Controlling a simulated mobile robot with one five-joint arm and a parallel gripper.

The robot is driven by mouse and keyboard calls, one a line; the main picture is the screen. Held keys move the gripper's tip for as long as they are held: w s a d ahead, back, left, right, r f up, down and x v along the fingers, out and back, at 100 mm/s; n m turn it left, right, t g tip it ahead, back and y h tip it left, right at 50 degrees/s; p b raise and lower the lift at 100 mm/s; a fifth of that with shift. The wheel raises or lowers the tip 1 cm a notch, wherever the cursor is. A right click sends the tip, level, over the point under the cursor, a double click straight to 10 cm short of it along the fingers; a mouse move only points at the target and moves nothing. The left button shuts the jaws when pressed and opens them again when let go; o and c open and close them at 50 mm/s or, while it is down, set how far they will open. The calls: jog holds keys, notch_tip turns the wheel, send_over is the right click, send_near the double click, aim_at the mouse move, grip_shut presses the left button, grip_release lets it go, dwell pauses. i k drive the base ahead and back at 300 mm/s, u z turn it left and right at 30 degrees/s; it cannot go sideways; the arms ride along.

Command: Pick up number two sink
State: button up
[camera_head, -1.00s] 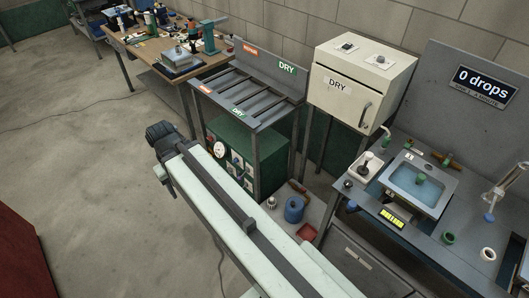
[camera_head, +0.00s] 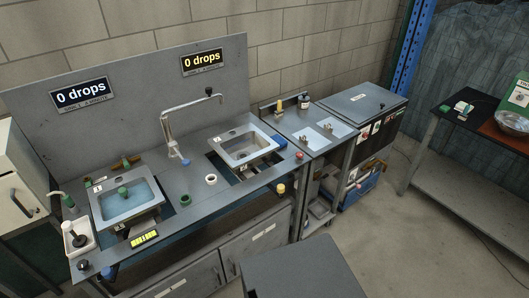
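Two sinks are set in a grey bench. The right sink (camera_head: 243,147) is a light metal basin that looks empty, with a small label at its back left corner too small to read surely. It sits in a dark opening in the bench top. My gripper is not in view.
A back panel (camera_head: 130,75) with two "0 drops" signs rises behind the sinks. A white ring (camera_head: 211,180) and a green ring (camera_head: 185,200) lie between them. Floor shows at the lower right.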

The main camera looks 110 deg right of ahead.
aim_at(243, 151)
jog(key=z, duration=3.6)
